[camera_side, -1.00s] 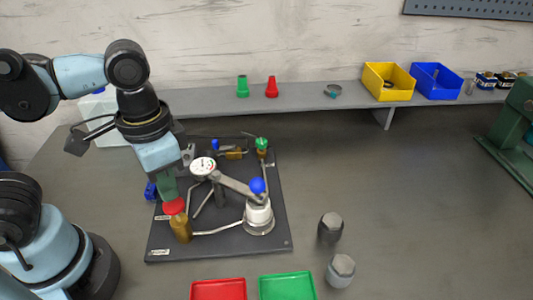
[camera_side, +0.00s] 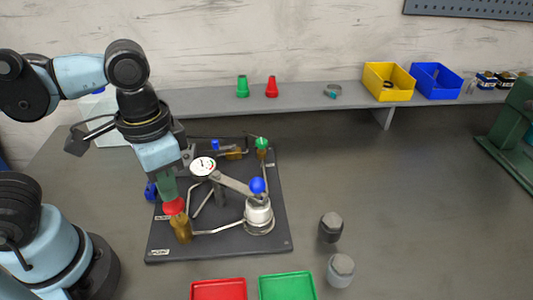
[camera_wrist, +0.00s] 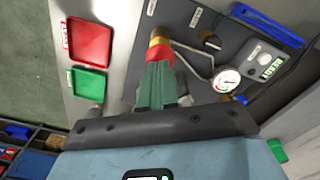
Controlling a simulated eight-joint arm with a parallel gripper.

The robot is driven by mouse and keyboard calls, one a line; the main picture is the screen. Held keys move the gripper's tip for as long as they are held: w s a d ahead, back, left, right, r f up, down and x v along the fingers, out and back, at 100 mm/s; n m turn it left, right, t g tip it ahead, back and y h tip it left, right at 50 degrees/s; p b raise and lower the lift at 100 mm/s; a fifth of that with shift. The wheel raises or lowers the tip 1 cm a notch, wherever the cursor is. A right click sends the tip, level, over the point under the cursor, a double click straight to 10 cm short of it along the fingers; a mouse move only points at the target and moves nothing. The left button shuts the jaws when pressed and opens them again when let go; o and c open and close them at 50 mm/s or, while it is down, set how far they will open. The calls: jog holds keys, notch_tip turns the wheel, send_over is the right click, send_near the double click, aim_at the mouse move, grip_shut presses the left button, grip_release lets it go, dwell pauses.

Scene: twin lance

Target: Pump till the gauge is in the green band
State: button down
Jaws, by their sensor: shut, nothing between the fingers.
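The pump (camera_side: 258,213) is a pale cylinder on the dark board, with a grey lever ending in a blue ball (camera_side: 257,185). The round white gauge (camera_side: 203,168) stands left of it. It also shows in the wrist view (camera_wrist: 227,79), with coloured marks on its face; I cannot read the needle surely. My gripper (camera_side: 169,194) is shut and empty, its green fingers pointing down at the red knob (camera_side: 174,206) on the brass valve body (camera_side: 181,229). The fingertips (camera_wrist: 158,67) hide part of the red knob in the wrist view and seem to touch it.
A green-topped brass fitting (camera_side: 262,146) stands at the board's back. Red (camera_side: 218,289) and green (camera_side: 287,286) trays lie in front. Two grey-capped cylinders (camera_side: 331,227) (camera_side: 341,270) stand to the right. A shelf (camera_side: 310,97) runs behind.

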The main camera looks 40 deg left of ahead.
aim_at(173, 202)
dwell(0.4)
jog(key=shift+f, duration=2.05)
jog(key=shift+r, duration=2.35)
notch_tip(173, 202, up, 6)
jog(key=shift+f, duration=3.3)
jog(key=shift+f, duration=0.15)
jog(key=shift+f, duration=1.85)
jog(key=shift+r, duration=2.3)
